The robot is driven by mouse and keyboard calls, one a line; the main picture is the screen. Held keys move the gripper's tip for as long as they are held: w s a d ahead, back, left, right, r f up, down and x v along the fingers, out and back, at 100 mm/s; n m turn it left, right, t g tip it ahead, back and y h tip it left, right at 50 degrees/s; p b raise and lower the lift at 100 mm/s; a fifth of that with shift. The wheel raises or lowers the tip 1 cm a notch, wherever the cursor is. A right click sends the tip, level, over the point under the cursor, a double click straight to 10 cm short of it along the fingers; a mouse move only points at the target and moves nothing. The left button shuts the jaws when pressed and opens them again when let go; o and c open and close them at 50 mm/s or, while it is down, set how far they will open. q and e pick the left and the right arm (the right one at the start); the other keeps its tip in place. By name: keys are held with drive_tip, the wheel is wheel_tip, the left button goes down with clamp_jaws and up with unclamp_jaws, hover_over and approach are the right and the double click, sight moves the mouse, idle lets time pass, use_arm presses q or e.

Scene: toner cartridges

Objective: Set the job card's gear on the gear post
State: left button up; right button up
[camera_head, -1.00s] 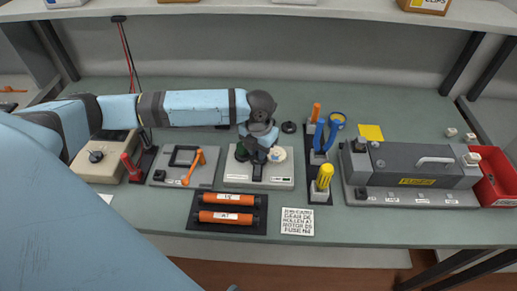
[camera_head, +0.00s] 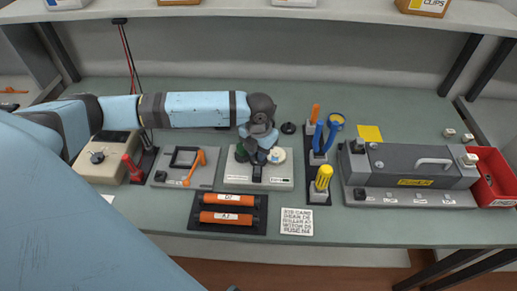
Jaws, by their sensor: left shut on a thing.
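A pale plate (camera_head: 284,183) sits mid-bench. A dark round part (camera_head: 241,153) and a cream round gear-like part (camera_head: 277,155) show on it, either side of my left gripper (camera_head: 257,170). My left gripper points down over the plate and is shut on a small part, mostly hidden by the fingers; I cannot tell its shape or whether it touches the plate. I cannot make out the gear post, which may be behind the gripper. The white job card (camera_head: 296,222) lies at the front; it lists gear, roller, motor and fuse, with codes too blurred to read surely. My right gripper is out of view.
Left of the plate is a grey panel with an orange handle (camera_head: 195,165). Orange rollers (camera_head: 226,218) lie in front. Tools with blue (camera_head: 335,127) and yellow (camera_head: 323,178) handles stand close right. A grey machine (camera_head: 412,165) and red bin (camera_head: 495,178) are farther right.

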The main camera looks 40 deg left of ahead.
use_arm(q)
drive_tip(key=o, duration=0.9)
drive_tip(key=shift+o, duration=0.2)
drive_tip(key=shift+w, duration=0.1)
drive_tip(key=shift+a, duration=0.1)
wheel_tip(320, 180, up, 14)
drive_tip(key=shift+d, duration=0.25)
drive_tip(key=shift+f, duration=0.2)
